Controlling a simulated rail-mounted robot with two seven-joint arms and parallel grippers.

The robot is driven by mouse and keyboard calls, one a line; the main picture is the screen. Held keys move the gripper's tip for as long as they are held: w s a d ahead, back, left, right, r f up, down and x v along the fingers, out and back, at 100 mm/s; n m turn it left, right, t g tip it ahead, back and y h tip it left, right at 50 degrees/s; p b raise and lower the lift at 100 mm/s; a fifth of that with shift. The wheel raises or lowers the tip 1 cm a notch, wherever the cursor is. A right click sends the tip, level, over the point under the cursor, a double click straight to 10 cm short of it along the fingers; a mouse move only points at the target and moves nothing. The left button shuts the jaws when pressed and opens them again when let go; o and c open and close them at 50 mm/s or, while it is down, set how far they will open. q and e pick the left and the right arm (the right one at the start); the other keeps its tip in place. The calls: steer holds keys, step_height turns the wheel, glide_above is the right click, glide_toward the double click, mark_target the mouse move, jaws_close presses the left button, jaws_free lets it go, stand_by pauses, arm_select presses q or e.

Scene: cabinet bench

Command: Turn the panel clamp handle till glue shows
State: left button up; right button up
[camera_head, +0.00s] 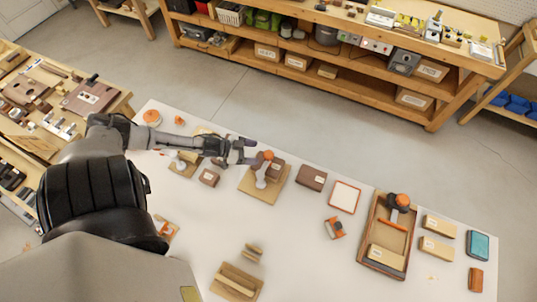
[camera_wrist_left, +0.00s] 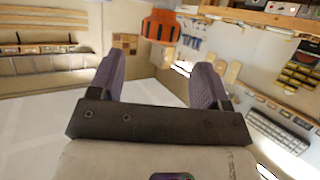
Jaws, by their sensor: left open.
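A clamp with an orange handle (camera_head: 268,155) and a pale body (camera_head: 261,176) stands on a light wooden panel (camera_head: 257,196) near the bench's far edge. My left gripper (camera_head: 252,151) is open just left of the handle, with its fingers pointing at it. In the left wrist view, the ribbed orange handle (camera_wrist_left: 160,27) shows beyond the spread, empty fingertips (camera_wrist_left: 155,72). Whether any finger touches it is unclear. No glue can be made out at the panel. My right gripper is not in view.
The white bench (camera_head: 210,240) holds a brown block (camera_head: 312,179), an orange-rimmed white tile (camera_head: 344,196), an orange-grey tool (camera_head: 335,228) and a wooden tray (camera_head: 372,258) with another orange-topped clamp (camera_head: 398,201). Small blocks lie left of the panel. Bare bench lies in front of it.

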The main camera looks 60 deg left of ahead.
mark_target(267, 154)
arm_select(q)
steer(key=shift+x, duration=3.35)
steer(key=shift+b, duration=0.3)
steer(key=c, duration=0.9)
